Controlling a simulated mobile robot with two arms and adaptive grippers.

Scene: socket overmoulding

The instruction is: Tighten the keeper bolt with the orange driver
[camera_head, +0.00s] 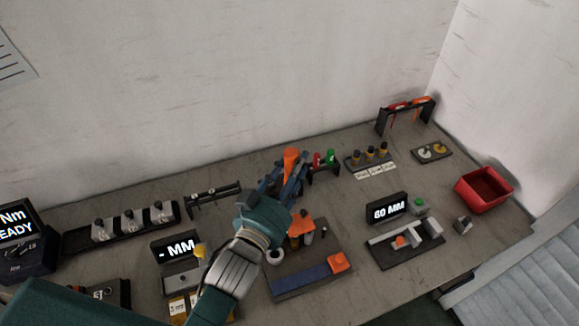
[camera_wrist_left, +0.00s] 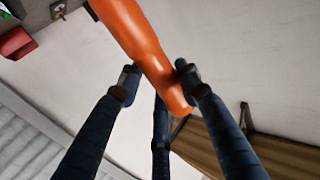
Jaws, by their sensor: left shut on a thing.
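The orange driver (camera_head: 291,158) is upright or nearly so in the head view, its handle rising above my fingers. My left gripper (camera_head: 287,182) is shut on it. In the wrist view the orange handle (camera_wrist_left: 140,45) passes between the fingers of the left gripper (camera_wrist_left: 158,82). The driver's tip is hidden behind my gripper and wrist. A fixture with a blue bar (camera_head: 300,279) and orange blocks (camera_head: 301,226) lies just in front of the gripper, partly covered by my wrist. I cannot make out the keeper bolt for certain. My right gripper is not in view.
A rack with red and green drivers (camera_head: 329,157) stands close right of the gripper. A "60 MM" display (camera_head: 387,208) and a red bin (camera_head: 485,188) are further right. A "- MM" display (camera_head: 176,248) and a black rack (camera_head: 213,199) are left. The wall is behind.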

